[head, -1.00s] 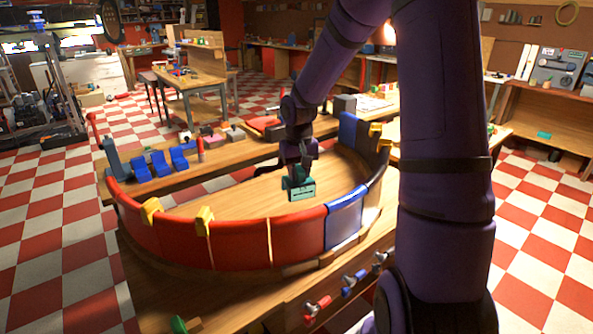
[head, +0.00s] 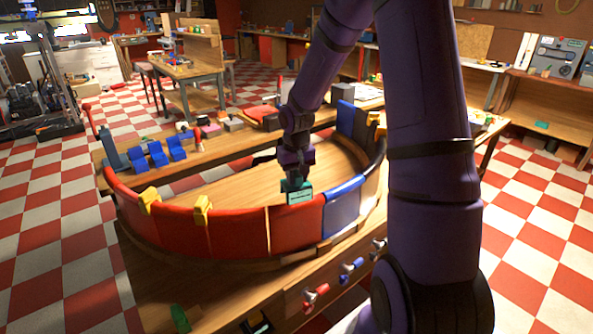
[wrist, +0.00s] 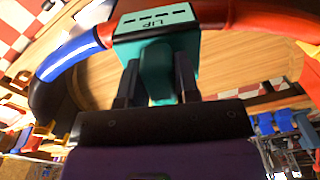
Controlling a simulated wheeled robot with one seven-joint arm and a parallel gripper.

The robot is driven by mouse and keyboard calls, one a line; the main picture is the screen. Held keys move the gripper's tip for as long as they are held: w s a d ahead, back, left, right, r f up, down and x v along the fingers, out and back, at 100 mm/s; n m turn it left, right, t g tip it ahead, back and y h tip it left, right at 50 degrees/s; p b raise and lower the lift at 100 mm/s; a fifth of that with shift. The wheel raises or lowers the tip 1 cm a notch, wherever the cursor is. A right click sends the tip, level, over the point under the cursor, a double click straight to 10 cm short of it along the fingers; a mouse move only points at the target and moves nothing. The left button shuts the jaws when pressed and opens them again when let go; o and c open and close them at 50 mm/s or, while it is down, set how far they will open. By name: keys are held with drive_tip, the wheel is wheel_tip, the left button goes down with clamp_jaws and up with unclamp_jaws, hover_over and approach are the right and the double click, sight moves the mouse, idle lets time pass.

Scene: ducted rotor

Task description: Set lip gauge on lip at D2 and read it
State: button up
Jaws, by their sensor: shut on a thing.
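My gripper (head: 296,172) is shut on the teal lip gauge (head: 300,196), a small block with a pale display face. In the head view the gauge is at the top edge of the red front part of the ring-shaped duct (head: 240,231), just left of the blue segment (head: 343,208). No D2 label is readable.
Two yellow clips (head: 203,210) sit on the lip at left. Blue pieces (head: 157,153) stand on the bench behind. Red and blue clamps (head: 316,297) line the bench front. The wooden floor inside the ring is mostly clear.

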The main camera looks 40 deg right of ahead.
sight(297, 189)
drive_tip(key=shift+f, duration=2.15)
drive_tip(key=shift+f, duration=0.3)
drive_tip(key=o, duration=1)
drive_tip(key=shift+o, duration=0.2)
wheel_tip(297, 189, up, 10)
drive_tip(key=shift+f, duration=0.2)
drive_tip(key=shift+r, duration=0.6)
